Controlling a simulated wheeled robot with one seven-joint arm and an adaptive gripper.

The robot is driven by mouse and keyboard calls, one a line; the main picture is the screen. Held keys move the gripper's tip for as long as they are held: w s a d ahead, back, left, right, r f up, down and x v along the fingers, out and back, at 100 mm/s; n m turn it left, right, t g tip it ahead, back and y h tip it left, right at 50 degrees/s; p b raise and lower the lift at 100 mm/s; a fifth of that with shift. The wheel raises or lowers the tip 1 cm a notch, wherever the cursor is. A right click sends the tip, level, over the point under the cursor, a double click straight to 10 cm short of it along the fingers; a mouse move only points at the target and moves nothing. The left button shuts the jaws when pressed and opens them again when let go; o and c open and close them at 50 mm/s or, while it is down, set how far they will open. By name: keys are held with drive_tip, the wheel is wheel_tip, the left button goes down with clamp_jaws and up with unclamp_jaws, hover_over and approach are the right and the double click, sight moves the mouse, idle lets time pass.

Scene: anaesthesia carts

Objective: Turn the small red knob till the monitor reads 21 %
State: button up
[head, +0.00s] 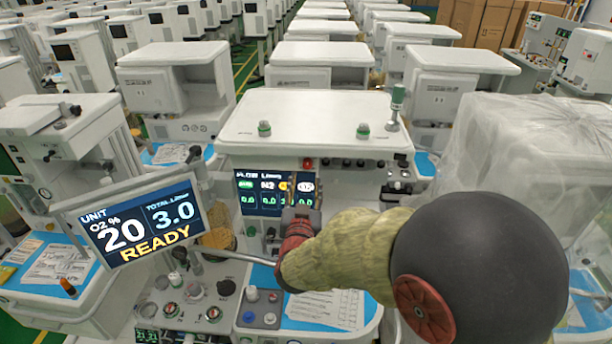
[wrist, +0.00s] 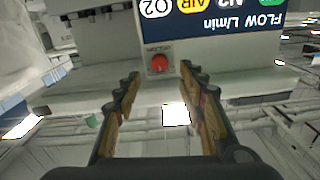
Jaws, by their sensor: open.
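The small red knob (head: 307,163) sits on the front of the central cart, just above the flow display. In the wrist view the knob (wrist: 158,64) is upside down on a small pale plate and lies between my fingertips in the picture. My gripper (head: 302,193) is open, with one finger on each side and nothing held. It also shows in the wrist view (wrist: 160,74); the knob appears beyond the tips, and contact cannot be seen. The monitor (head: 137,220) at the left reads O2 % 20, total 3.0 and READY.
The flow display (head: 262,205) is below the knob, partly covered by my gripper. The white cart top (head: 310,110) overhangs above. A plastic-wrapped cart (head: 530,150) stands close at the right. The monitor's support arm (head: 245,257) crosses at the left.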

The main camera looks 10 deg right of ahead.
drive_tip(key=v, duration=0.5)
drive_tip(key=shift+s+a, duration=0.15)
drive_tip(key=shift+s, duration=0.1)
